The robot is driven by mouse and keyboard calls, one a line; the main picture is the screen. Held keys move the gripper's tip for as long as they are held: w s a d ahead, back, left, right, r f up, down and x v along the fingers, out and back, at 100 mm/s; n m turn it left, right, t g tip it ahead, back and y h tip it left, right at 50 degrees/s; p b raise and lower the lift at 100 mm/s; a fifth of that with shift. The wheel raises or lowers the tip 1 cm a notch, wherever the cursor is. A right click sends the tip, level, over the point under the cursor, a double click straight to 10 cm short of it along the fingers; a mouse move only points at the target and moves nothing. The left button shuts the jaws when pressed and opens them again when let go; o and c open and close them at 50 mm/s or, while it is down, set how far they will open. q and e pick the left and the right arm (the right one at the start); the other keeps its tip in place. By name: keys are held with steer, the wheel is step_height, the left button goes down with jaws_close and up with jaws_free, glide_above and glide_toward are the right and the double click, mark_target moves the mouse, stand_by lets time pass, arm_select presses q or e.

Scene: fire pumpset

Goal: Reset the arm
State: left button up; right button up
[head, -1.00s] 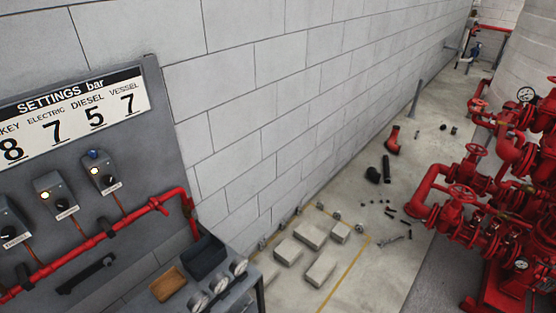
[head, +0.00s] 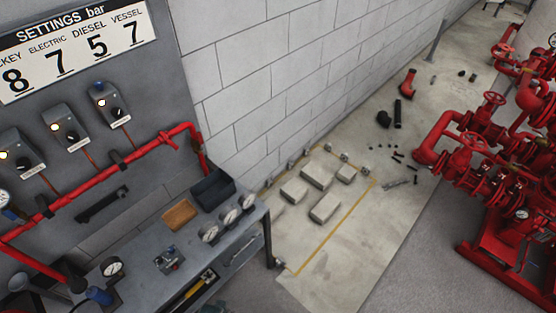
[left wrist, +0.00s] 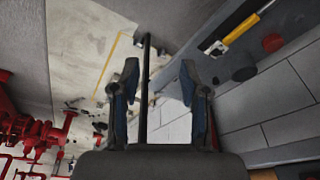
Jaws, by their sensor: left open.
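My left gripper (left wrist: 160,100) shows in the left wrist view with its two fingers apart and nothing between them. Behind the fingers are the block wall, the floor and the underside or edge of the bench. A dark thin upright bar, perhaps a bench leg, shows between the fingers; how far off it stands I cannot tell. Neither gripper shows in the head view, and my right gripper is in no frame.
A grey bench (head: 235,240) with gauges, an orange tray (head: 180,214) and a dark tray (head: 213,190) stands below the settings board (head: 75,45). Pale blocks (head: 316,175) lie on the floor. Red pumps and pipes (head: 480,145) stand at right.

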arm_select(q)
steer(key=s+a+f+g, duration=0.1)
steer(key=s+f, duration=0.3)
steer(key=f, duration=0.4)
steer(key=s+f, duration=0.3)
steer(key=f, duration=0.6)
steer(key=s+a+f+b, duration=0.1)
steer(key=s+f, duration=0.3)
steer(key=s, duration=0.2)
steer(key=s+a+f, duration=0.1)
steer(key=s+f, duration=0.4)
steer(key=s, duration=0.2)
steer(key=shift+a+g+b, duration=0.25)
steer(key=shift+g+b, duration=0.1)
steer(key=shift+g, duration=0.05)
steer(key=shift+s, duration=0.1)
